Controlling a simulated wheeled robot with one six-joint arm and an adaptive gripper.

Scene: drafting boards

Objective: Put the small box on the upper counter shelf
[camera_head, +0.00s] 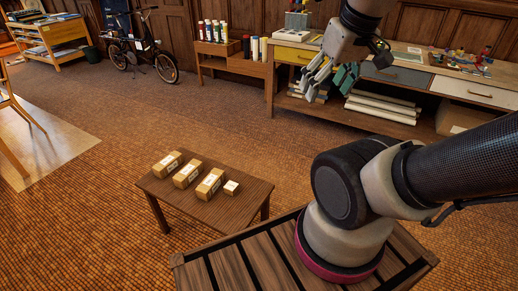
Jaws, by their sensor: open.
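The small box (231,188) is a little tan carton with a white label. It sits on the low wooden table (225,212), at the right end of a row of larger cartons. My gripper (329,86) is open and seems empty, raised at the upper right, far from the small box. In the picture it overlaps the front of the long counter (400,75) along the back wall. The counter has a top surface with drawers below and a lower shelf (380,120). I cannot tell which surface counts as the upper counter shelf.
Three larger tan cartons (186,174) stand beside the small box. The counter top holds coloured items (466,62) at the right. Rolled paper (382,108) lies on the lower shelf. A bicycle (142,50) stands at the back left. The floor left of the table is clear.

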